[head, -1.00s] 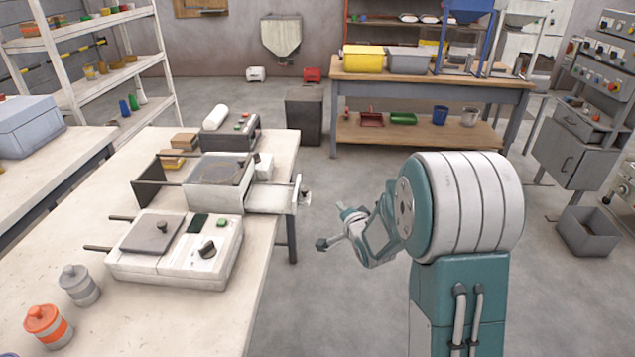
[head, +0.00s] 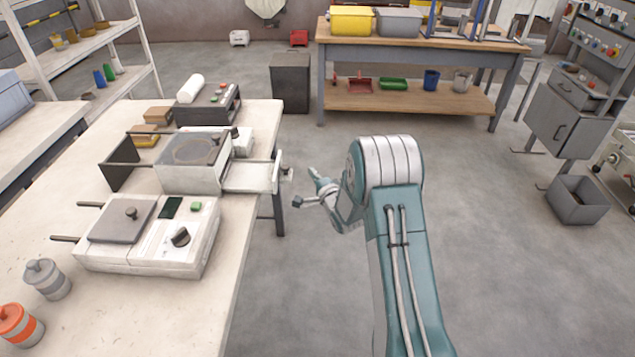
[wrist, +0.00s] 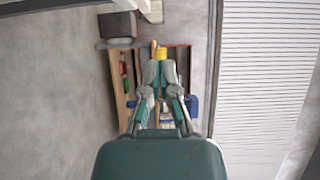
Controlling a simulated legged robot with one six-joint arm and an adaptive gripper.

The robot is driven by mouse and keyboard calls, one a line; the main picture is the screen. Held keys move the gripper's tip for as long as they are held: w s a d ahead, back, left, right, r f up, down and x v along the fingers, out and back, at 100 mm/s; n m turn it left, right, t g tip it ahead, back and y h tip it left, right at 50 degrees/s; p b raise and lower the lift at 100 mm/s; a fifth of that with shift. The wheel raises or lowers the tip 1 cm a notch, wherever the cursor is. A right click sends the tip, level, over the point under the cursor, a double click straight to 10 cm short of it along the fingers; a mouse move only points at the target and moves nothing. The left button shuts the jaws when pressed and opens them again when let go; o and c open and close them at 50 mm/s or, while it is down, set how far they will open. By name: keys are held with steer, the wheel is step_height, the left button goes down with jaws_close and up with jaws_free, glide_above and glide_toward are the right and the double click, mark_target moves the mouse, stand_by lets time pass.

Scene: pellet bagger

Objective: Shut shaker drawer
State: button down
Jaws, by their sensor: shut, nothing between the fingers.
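The shaker (head: 190,165) stands on the pale bench, a grey box with a round sieve on top. Its white drawer (head: 250,178) is pulled out to the right and reaches past the bench edge. A handle (head: 287,174) sits on the drawer's outer end. My gripper (head: 313,175) is just right of the handle, over the floor, with a small apparent gap between them. The wrist view shows my gripper (wrist: 159,54) with its fingertips together and nothing between them. I cannot pick out the drawer for certain in the wrist view.
The pale bench (head: 110,310) also carries a white unit (head: 150,240) in front of the shaker and a dark unit (head: 210,105) behind it. A dark bin (head: 290,82) stands on the floor beyond. The floor around my arm is open.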

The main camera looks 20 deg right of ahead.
mark_target(246, 177)
steer(key=w+a, duration=0.1)
steer(key=a, duration=0.2)
steer(key=w+a, duration=0.1)
steer(key=shift+w+a, duration=0.3)
steer(key=shift+w, duration=0.05)
steer(key=shift+d, duration=0.2)
steer(key=w+a, duration=0.1)
steer(key=a, duration=0.4)
steer(key=w+a, duration=0.2)
steer(key=a, duration=0.3)
steer(key=w+a, duration=0.1)
steer(key=a, duration=0.4)
steer(key=shift+w, duration=0.4)
